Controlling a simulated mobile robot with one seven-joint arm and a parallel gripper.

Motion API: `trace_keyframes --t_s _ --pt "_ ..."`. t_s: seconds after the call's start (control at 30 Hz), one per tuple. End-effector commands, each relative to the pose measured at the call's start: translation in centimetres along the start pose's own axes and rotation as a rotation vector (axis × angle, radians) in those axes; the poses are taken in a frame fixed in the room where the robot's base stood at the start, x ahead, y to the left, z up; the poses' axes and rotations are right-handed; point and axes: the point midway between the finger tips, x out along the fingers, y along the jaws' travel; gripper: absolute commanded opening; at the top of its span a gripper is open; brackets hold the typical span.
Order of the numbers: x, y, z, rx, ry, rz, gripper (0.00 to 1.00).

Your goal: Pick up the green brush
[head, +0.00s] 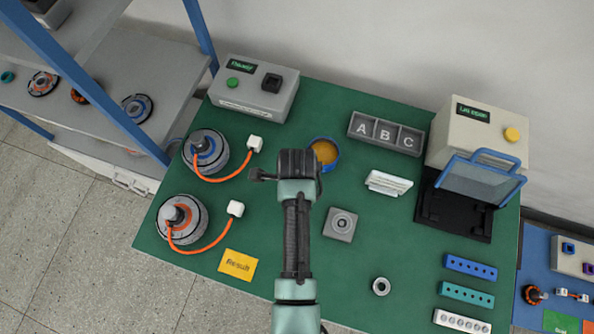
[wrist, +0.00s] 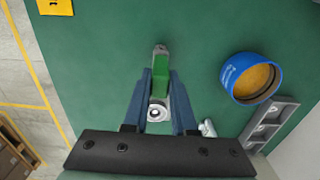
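The green brush (wrist: 161,72) lies lengthwise between the two blue fingers of my gripper (wrist: 161,76) in the wrist view. Its far end is grey and extends past the fingertips. The fingers flank it closely on both sides; I cannot tell whether they press on it. In the head view my gripper (head: 262,175) is over the middle of the green table (head: 280,225), and the brush is hidden there by my arm.
A blue round container (head: 323,154) stands close to my gripper. A grey block with a ring (head: 341,224) and a white label block (head: 389,183) are to the right. Two motors (head: 207,152) with orange cables are left. A yellow label (head: 237,265) lies near the front.

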Motion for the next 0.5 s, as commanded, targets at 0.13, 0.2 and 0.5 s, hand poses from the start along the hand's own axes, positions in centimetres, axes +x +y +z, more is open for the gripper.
trace_keyframes --t_s 0.13,0.2,0.5 --pt "-0.02 0.0 0.0 0.0 0.0 0.0 0.0" --pt "-0.02 0.0 0.0 0.0 0.0 0.0 0.0" --pt "-0.45 -0.09 0.02 0.0 -0.001 -0.003 0.0"
